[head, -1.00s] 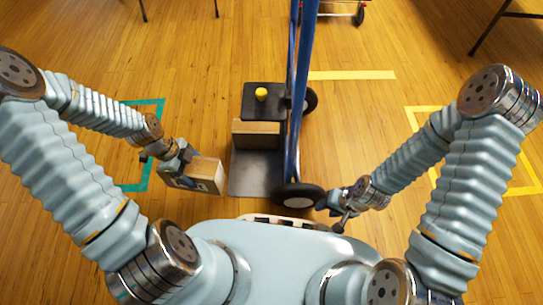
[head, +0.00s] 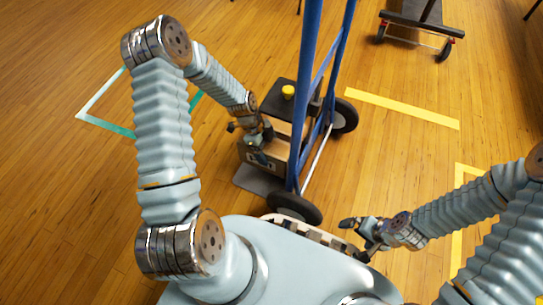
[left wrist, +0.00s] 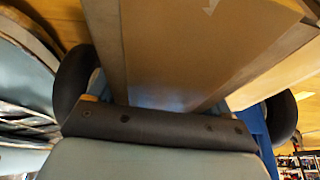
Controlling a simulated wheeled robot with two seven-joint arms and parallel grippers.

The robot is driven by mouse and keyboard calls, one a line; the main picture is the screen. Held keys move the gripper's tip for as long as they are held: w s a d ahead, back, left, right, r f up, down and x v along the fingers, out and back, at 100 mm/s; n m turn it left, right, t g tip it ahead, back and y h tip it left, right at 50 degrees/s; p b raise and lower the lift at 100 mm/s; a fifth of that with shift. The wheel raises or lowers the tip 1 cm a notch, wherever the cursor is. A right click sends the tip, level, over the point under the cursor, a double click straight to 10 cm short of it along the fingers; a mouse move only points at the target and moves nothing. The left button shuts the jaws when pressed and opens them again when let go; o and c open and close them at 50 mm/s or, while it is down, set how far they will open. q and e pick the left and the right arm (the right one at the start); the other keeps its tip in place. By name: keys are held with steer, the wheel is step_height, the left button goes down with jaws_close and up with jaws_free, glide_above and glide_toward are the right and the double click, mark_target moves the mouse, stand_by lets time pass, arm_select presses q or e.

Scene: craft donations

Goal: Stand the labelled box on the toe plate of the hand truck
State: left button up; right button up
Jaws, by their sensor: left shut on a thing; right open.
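The hand truck (head: 310,70) stands upright with a blue frame and black wheels. Its grey toe plate (head: 250,181) lies low on the left side. My left gripper (head: 262,142) is shut on a brown cardboard box with a dark-and-white mark on its near face (head: 259,159), over the toe plate. Whether its underside touches the plate I cannot tell. My right gripper (head: 362,232) is open and empty, right of the near wheel.
A black block with a yellow knob (head: 288,92) sits behind the boxes, beside the frame. A dark cart (head: 425,25) stands at the back right. Teal tape (head: 105,125) and yellow tape (head: 400,108) mark the wooden floor, which is mostly clear.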

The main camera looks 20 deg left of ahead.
arm_select(q)
steer(key=shift+w+d+f, duration=0.25)
steer(key=shift+w+f, duration=0.35)
steer(key=shift+f, duration=0.15)
step_height(320, 180, down, 3)
steer(key=shift+w+d+r+b, duration=0.1)
steer(key=shift+r+b, duration=0.05)
steer(key=shift+b, duration=0.4)
steer(key=shift+f, duration=0.3)
steer(key=shift+f, duration=0.15)
steer(key=o, duration=1.2)
steer(key=shift+o, duration=0.2)
steer(key=p+v, duration=0.2)
steer(key=v, duration=1)
steer(key=shift+p, duration=0.3)
